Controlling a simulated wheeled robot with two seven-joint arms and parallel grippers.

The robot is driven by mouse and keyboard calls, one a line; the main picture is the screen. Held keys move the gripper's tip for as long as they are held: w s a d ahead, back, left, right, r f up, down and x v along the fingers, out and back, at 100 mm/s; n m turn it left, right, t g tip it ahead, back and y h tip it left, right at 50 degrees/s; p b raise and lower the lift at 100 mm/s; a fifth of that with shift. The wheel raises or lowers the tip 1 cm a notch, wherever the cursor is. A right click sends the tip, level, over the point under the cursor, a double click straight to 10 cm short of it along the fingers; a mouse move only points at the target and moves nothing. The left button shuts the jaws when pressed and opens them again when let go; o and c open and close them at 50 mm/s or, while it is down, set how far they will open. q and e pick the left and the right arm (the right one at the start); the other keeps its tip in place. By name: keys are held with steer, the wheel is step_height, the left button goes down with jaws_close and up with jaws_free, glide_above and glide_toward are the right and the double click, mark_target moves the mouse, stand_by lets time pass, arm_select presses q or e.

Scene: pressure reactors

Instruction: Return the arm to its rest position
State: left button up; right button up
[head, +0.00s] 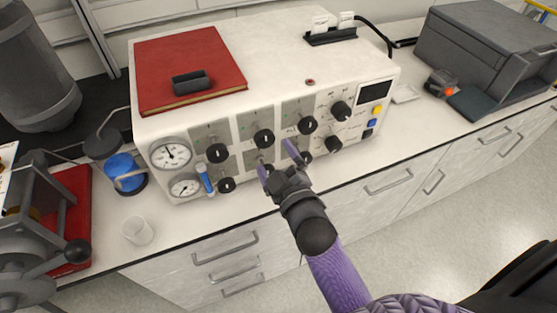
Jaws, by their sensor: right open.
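My right gripper (277,161) is at the middle of the picture, in front of the lower knobs of the white control unit (270,80). Its two purple fingers are spread apart with nothing between them. I cannot tell whether a finger touches a knob. The purple right arm comes in from the bottom and hides part of the counter edge and drawers. The unit's front carries several black knobs, two round gauges (170,155) at the left, and a small blue-handled valve (206,180). My left gripper is not in the picture.
A red book (190,60) with a small black tray lies on the unit. A clear beaker (137,230), a blue-filled vessel (124,172) and a red-based machine (65,215) stand at the left. A grey printer-like box (490,50) stands at the right. Open floor shows at lower right.

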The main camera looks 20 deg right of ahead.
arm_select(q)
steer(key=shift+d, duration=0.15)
arm_select(e)
steer(key=shift+s, duration=0.9)
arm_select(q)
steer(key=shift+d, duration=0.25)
